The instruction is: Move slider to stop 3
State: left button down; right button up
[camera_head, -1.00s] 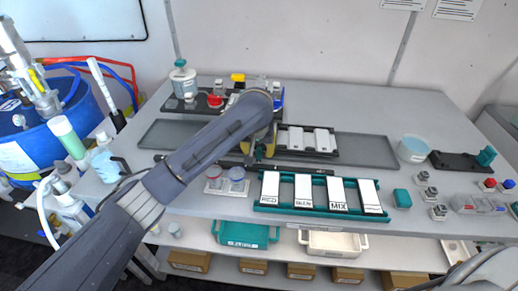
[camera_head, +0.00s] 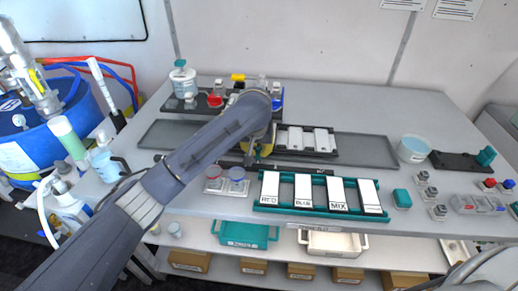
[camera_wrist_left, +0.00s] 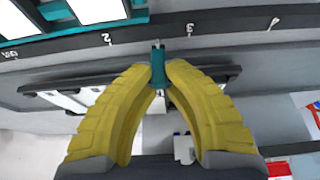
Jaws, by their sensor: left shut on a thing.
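The slider is a small teal knob (camera_wrist_left: 157,62) on a dark rail (camera_wrist_left: 245,27) with white numbered marks, in the left wrist view. In the head view my left gripper (camera_head: 260,149) is at the rail behind the teal card rack; the arm and fingers hide the slider there. My right gripper is not in view.
A teal rack (camera_head: 312,211) with white cards marked RED, BLUE and MIX lies in front of the rail. Two small cups (camera_head: 236,180) stand left of it. A grey tray (camera_head: 368,150) with white pieces lies behind. A white tub (camera_head: 414,149) stands to the right.

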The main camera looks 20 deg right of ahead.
pick_arm(q)
jog(key=a, duration=0.1)
jog(key=w+a, duration=0.1)
jog(key=a, duration=0.1)
jog(key=shift+w+a, duration=0.4)
jog(key=c, duration=1.4)
grip_release()
jog(key=shift+d, duration=0.1)
jog(key=shift+o, duration=0.2)
jog(key=v, duration=1.2)
